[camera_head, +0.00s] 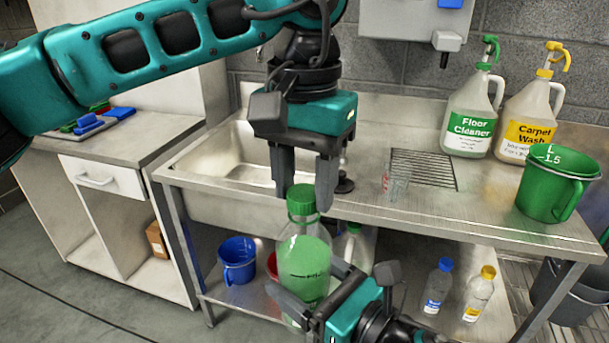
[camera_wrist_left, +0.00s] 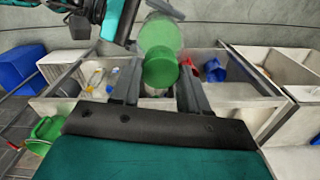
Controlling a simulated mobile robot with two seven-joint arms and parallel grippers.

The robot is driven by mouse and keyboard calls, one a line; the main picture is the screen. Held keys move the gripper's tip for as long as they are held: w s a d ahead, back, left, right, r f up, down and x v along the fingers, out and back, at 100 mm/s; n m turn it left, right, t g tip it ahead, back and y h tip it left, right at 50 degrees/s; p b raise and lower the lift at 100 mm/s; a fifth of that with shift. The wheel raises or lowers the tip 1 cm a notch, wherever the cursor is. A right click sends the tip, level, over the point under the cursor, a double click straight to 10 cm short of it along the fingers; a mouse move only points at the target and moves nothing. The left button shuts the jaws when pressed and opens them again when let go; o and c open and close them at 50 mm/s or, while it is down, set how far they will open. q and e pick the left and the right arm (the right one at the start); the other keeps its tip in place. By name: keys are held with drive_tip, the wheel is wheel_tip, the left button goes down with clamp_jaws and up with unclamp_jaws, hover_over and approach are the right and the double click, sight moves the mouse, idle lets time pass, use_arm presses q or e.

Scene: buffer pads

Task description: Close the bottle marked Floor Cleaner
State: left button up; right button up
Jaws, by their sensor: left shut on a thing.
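A clear bottle of green liquid (camera_head: 304,262) stands upright in front of the sink bench, its small dark print too small to read. A green cap (camera_head: 301,200) is at its top; whether it is fully seated cannot be told. My left gripper (camera_head: 304,196) points down and is shut on the cap, which also shows between the fingers in the left wrist view (camera_wrist_left: 161,70). My right gripper (camera_head: 318,291) comes from below, its fingers shut around the bottle's lower body. A large jug labelled Floor Cleaner (camera_head: 470,118) with a green pump stands at the back right.
A Carpet Wash jug (camera_head: 529,120), a green measuring jug (camera_head: 550,182) and a clear glass (camera_head: 397,182) stand on the steel bench (camera_head: 460,212). Blue-capped (camera_head: 437,287) and yellow-capped (camera_head: 479,294) bottles and a blue jug (camera_head: 238,260) are on the lower shelf.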

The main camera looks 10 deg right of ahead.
use_arm(q)
drive_tip(key=shift+f, duration=0.3)
drive_tip(key=m, duration=0.6)
drive_tip(key=shift+m, duration=0.3)
drive_tip(key=o, duration=1)
drive_tip(key=shift+r, duration=2.3)
drive_tip(key=shift+c, duration=0.4)
